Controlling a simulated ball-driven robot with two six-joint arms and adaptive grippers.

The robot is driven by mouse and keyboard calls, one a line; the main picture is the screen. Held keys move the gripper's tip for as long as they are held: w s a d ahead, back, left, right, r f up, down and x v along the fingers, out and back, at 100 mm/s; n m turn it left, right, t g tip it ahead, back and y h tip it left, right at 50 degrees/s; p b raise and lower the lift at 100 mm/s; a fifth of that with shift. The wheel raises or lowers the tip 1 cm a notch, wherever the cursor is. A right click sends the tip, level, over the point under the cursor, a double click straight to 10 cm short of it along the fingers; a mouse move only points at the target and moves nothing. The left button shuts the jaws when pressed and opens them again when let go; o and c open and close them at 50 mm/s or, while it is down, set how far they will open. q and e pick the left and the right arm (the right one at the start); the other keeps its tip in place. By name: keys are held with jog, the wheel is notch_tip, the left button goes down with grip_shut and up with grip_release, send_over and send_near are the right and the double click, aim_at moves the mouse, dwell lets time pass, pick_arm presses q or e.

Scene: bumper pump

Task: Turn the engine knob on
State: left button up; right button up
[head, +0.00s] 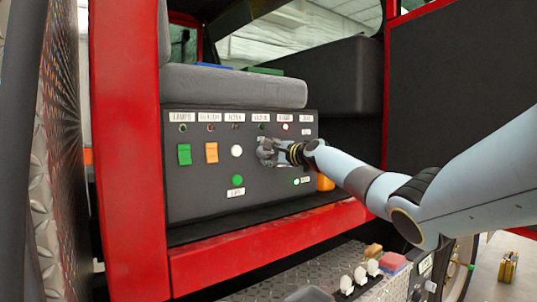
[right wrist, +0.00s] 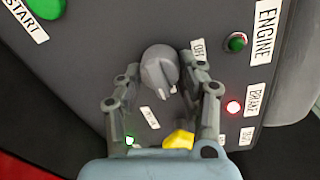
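The grey round knob (right wrist: 160,70) sits on the dark panel in the right wrist view, its raised ridge slanting toward the lower right. Small white labels lie at its upper right and below it; the lower one is hard to read. My right gripper (right wrist: 163,76) is open, with one finger on each side of the knob; I cannot tell whether either finger touches it. In the head view my right gripper (head: 268,152) is at the panel and hides the knob. The ENGINE label (right wrist: 265,30) is beside a green lamp (right wrist: 236,41). My left gripper is not in view.
The dark control panel (head: 205,190) carries a green switch (head: 184,154), an orange switch (head: 211,152), a white button (head: 236,151) and a green button (head: 237,180). A red lamp (right wrist: 233,107) glows near the knob. A red frame (head: 270,245) borders the panel below.

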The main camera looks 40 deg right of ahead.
jog(key=o, duration=0.4)
jog(key=shift+s+d, duration=0.1)
jog(key=shift+s, duration=0.4)
jog(key=shift+s+a+r, duration=0.1)
jog(key=shift+s+a, duration=0.15)
jog(key=shift+s, duration=1.6)
jog(key=shift+s+a+r, duration=0.1)
jog(key=shift+s+a, duration=0.1)
jog(key=shift+s, duration=1.6)
jog(key=shift+s+a+r, duration=0.1)
jog(key=shift+s+a, duration=0.15)
jog(key=shift+s, duration=1.6)
